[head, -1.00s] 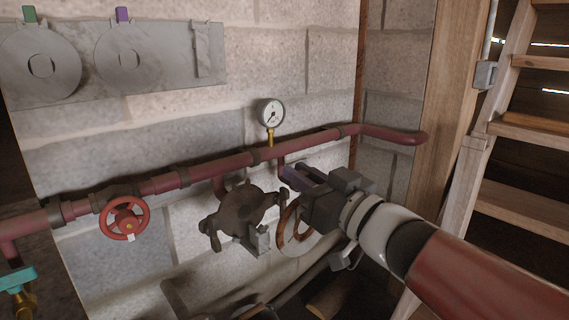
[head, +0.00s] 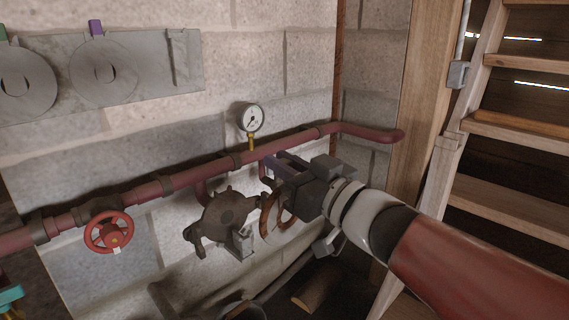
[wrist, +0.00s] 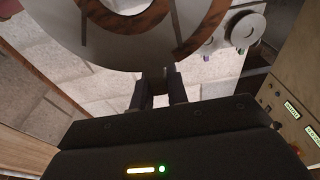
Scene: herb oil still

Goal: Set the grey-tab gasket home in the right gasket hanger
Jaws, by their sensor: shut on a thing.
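My gripper (wrist: 160,88) is shut on a dark tab at the edge of a large grey disc-shaped gasket (wrist: 190,60) with a rust-brown ring. The gasket is cut off by the top of the wrist view. The grey hanger board (head: 140,98) is on the wall at upper left, apart from my gripper. A narrow bracket (head: 179,57) at its right end holds no disc; it appears to be the right hanger.
A purple-tab disc (head: 88,82) and a green-tab disc (head: 22,92) hang on the board. A red pipe (head: 145,190) with a gauge (head: 250,117) and red handwheel (head: 108,232) crosses the wall. A dark pump body (head: 222,215) and wooden ladder (head: 500,125) stand nearby.

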